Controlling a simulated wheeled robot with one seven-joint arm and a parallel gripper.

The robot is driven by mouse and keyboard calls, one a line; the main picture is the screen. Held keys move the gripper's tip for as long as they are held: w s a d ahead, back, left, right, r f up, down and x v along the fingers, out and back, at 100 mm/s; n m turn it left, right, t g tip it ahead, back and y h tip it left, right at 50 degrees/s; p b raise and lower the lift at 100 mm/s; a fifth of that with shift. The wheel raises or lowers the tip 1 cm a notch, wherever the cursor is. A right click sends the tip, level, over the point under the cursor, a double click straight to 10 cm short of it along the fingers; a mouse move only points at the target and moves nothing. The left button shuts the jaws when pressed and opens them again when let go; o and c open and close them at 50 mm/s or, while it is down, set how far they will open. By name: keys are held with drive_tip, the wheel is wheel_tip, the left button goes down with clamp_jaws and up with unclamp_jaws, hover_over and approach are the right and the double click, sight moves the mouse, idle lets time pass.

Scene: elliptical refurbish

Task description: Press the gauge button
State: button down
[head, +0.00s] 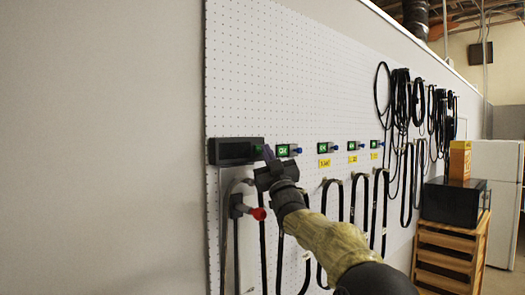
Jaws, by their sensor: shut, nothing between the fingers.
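A dark rectangular gauge box (232,151) is mounted on the white pegboard at the left. A small green spot (257,150) shows at its right end; I cannot tell whether it is the button. My gripper (267,153) is shut and empty, just right of this box, with its tips close to the green spot. I cannot tell whether they touch it. Right of my gripper, a small gauge with a lit green display (283,150) has a blue knob (298,151). Similar green-lit gauges (324,148) continue in a row to the right.
A red-tipped fitting (258,214) sticks out below the dark box. Black belts or hoses (333,200) hang along the pegboard (290,80). Yellow labels sit under some gauges. A wooden rack (446,250) carries a black box (452,203) at the right, beside a white fridge (497,190).

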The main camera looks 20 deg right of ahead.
drive_tip(key=shift+w+a+f+b, duration=0.1)
drive_tip(key=shift+a+f+b, duration=0.15)
drive_tip(key=shift+b, duration=0.05)
idle(0.4)
drive_tip(key=shift+s+f+b, duration=0.2)
drive_tip(key=shift+b, duration=0.4)
drive_tip(key=shift+s+r, duration=0.1)
drive_tip(key=shift+r, duration=0.05)
drive_tip(key=s+d+b, duration=0.1)
drive_tip(key=s+b, duration=0.3)
drive_tip(key=s, duration=0.2)
drive_tip(key=shift+d, duration=0.4)
drive_tip(key=shift+w, duration=0.1)
idle(1.8)
